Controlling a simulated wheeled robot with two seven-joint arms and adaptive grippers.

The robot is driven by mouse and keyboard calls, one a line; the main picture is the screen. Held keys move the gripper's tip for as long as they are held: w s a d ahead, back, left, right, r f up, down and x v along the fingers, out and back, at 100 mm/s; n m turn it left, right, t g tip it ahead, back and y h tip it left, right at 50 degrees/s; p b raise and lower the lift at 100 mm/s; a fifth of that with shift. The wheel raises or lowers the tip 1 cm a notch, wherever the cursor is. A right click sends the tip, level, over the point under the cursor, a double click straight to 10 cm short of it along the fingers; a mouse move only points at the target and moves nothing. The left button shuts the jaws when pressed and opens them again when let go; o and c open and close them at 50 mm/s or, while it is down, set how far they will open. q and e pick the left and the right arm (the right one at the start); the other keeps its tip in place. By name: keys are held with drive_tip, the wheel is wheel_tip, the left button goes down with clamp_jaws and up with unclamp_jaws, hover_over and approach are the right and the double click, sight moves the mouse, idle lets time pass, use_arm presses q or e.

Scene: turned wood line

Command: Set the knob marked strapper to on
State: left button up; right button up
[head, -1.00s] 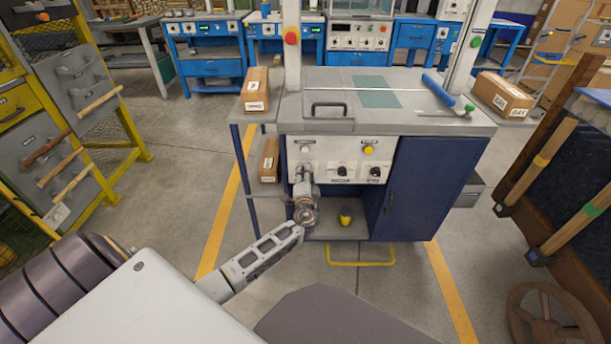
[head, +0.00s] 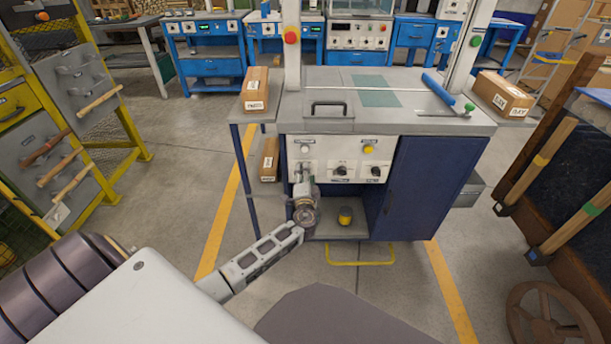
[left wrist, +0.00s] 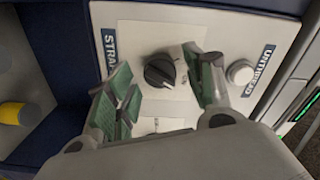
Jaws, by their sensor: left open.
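The strapper knob (left wrist: 160,70) is black and round with a raised grip bar, on a pale panel plate in the left wrist view. A dark label (left wrist: 111,39) beside it reads "STRA", the rest hidden by a finger. My left gripper (left wrist: 158,66) is open, with one green-padded finger on each side of the knob. I cannot tell whether the pads touch it. The bar lies at a slant; its setting is not readable. In the head view my left gripper (head: 303,176) is at the left of the white control panel (head: 325,154) and hides this knob.
A white button (left wrist: 240,72) sits beside the "UNTHREAD" label (left wrist: 255,70). Two more black knobs (head: 342,170) (head: 376,172) and a yellow button (head: 368,149) are to the right. A yellow roll (head: 345,215) stands in the open bay below.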

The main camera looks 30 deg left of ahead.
use_arm(q)
drive_tip(key=v, duration=1.1)
drive_tip(key=shift+s, duration=0.3)
drive_tip(key=shift+d, duration=0.1)
idle(0.5)
